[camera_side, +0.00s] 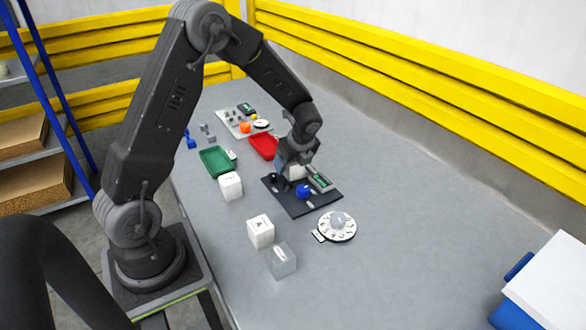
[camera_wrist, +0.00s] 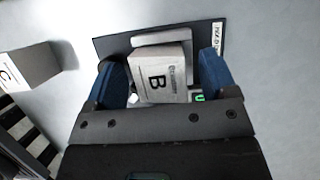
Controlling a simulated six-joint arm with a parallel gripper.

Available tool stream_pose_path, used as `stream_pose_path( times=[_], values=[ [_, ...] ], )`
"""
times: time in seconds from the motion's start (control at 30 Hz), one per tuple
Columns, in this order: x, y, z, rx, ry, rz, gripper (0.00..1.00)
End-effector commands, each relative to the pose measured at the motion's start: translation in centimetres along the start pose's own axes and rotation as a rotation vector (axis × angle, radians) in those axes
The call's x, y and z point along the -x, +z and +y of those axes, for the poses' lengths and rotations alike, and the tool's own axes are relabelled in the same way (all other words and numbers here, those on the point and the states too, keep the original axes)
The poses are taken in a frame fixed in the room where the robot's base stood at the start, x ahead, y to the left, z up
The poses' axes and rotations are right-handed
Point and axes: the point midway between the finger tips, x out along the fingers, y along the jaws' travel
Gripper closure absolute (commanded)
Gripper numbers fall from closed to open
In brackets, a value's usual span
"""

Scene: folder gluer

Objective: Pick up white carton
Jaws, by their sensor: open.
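A white carton (camera_wrist: 160,78) marked "B" sits on the dark plate (camera_wrist: 110,42), between my blue fingers in the wrist view. My gripper (camera_wrist: 160,62) is open, with a finger on each side of the carton and a visible gap at the left. In the side view my gripper (camera_side: 295,174) is low over the dark plate (camera_side: 312,205), and the carton is mostly hidden by it. Another white carton (camera_side: 231,186) marked "C" stands to the left, also partly in the wrist view (camera_wrist: 27,66). A third white carton (camera_side: 260,231) marked "A" stands nearer the camera.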

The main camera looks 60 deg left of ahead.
Motion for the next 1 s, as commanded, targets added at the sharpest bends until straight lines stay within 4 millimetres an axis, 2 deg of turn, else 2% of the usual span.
stream_pose_path(
  times=[0.1, 0.67, 1.0],
  values=[
    [0.04, 0.01, -0.01, 0.000, 0.000, 0.000, 0.23],
    [0.08, 0.00, -0.01, 0.000, 0.000, 0.000, 0.77],
    [0.68, 0.28, -0.05, 0.002, -0.002, -0.001, 0.78]
  ],
)
